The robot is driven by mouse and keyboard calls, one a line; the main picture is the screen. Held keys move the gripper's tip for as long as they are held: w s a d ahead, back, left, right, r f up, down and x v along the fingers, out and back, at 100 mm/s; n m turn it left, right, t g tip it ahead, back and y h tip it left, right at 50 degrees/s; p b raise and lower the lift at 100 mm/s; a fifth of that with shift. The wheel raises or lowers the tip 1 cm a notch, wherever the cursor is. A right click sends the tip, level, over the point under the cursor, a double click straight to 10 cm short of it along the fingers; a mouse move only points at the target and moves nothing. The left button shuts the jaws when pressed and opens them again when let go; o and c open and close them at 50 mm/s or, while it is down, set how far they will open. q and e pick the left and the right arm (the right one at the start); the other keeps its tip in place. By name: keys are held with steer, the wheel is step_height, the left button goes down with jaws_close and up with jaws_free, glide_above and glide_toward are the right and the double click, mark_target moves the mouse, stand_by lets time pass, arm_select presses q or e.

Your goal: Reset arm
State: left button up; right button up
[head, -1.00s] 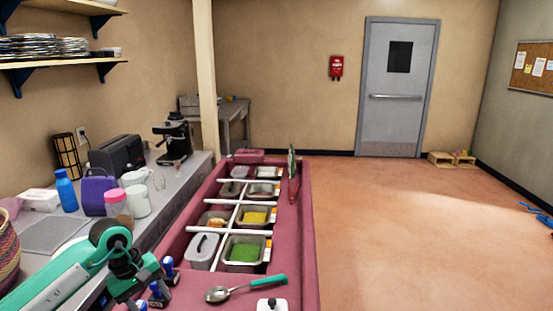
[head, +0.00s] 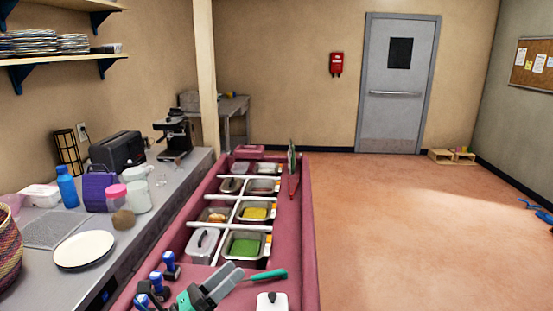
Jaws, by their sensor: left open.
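My left gripper (head: 232,273) is low in the head view, over the near end of the red counter. Its grey fingers point up and to the right, and it is open. A spoon with a green handle (head: 268,275) lies on the counter beside the fingertips. The gripper hides the spoon's bowl, and I cannot tell whether they touch. My right gripper is not in view.
Several blue-topped stamp-like items (head: 170,265) stand just left of the gripper. A white-lidded container (head: 272,302) is to its right. Food pans, one with green contents (head: 244,249), lie beyond. A white plate (head: 84,250) sits on the left counter.

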arm_select(q)
steer(key=s+a+f+n+y, duration=0.1)
steer(key=a+f+n+y, duration=0.4)
steer(key=n, duration=0.4)
steer(key=s+a+f+n+t+y, duration=0.1)
steer(key=s+a+f+n+y, duration=0.1)
steer(key=a+f+n+y, duration=0.45)
steer(key=s+a+f+n+y, duration=0.1)
steer(key=f+n+y, duration=0.2)
steer(key=n+y, duration=0.65)
steer(key=s+f+n+g+h, duration=0.2)
steer(key=s+f+n+g, duration=0.45)
steer(key=s, duration=0.55)
steer(key=s+f+n+g+h, duration=0.2)
steer(key=s+f+n+g, duration=0.5)
steer(key=s, duration=0.4)
step_height(320, 180, down, 33)
steer(key=m, duration=0.1)
steer(key=s+a+f, duration=0.2)
steer(key=s+f, duration=0.7)
steer(key=s+a+f+g, duration=0.1)
steer(key=s+f, duration=0.8)
steer(key=s, duration=0.1)
steer(key=shift+s+a+f, duration=0.2)
steer(key=shift+a, duration=0.2)
